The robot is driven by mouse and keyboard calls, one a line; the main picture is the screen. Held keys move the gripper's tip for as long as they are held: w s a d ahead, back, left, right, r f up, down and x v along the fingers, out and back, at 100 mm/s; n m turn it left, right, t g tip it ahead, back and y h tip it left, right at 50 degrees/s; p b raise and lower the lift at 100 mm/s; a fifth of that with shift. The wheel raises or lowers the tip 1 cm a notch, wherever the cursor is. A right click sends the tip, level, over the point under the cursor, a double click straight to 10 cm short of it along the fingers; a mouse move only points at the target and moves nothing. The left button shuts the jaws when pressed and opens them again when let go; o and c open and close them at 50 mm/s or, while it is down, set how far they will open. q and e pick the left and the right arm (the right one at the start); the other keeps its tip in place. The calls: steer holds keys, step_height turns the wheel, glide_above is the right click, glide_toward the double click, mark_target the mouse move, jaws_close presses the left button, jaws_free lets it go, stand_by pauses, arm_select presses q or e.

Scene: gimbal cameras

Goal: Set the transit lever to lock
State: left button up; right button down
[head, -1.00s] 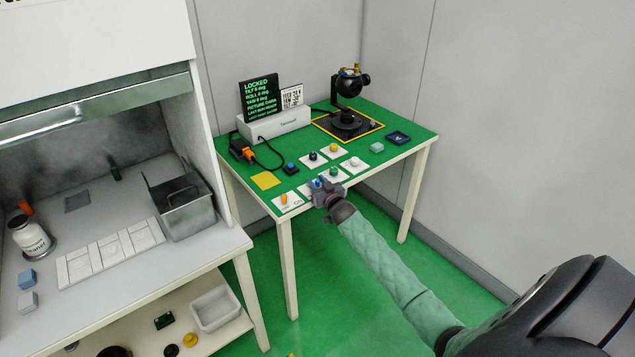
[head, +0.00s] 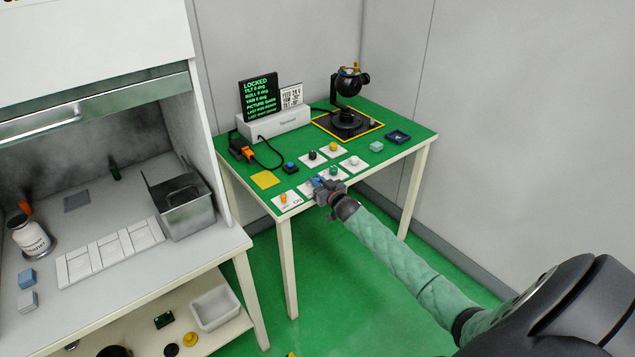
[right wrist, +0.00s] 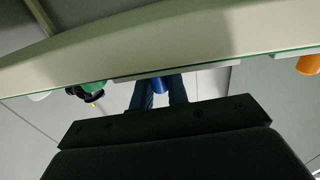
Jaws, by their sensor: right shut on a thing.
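A blue lever (head: 317,181) stands on a white plate near the front edge of the green-topped table (head: 345,179). My right gripper (head: 320,186) reaches it from the front right and is shut on it. In the right wrist view the blue lever (right wrist: 160,84) sits between the two dark fingers. The gripper hides most of the plate and any label on it. The black screen (head: 260,94) at the back of the table reads LOCKED on its top line. My left gripper is not in view.
An orange lever (head: 284,198) stands on a plate left of my gripper. Several knobs on white plates lie behind it, one of them green (head: 333,170). A black gimbal camera (head: 347,100) stands at the back. A grey bench (head: 120,290) is on the left.

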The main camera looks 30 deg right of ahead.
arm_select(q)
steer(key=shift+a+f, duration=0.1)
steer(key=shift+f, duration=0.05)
arm_select(e)
steer(key=shift+y, duration=0.3)
steer(key=c, duration=1.5)
jaws_free()
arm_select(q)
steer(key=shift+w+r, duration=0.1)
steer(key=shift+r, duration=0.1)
arm_select(e)
steer(key=shift+o, duration=0.2)
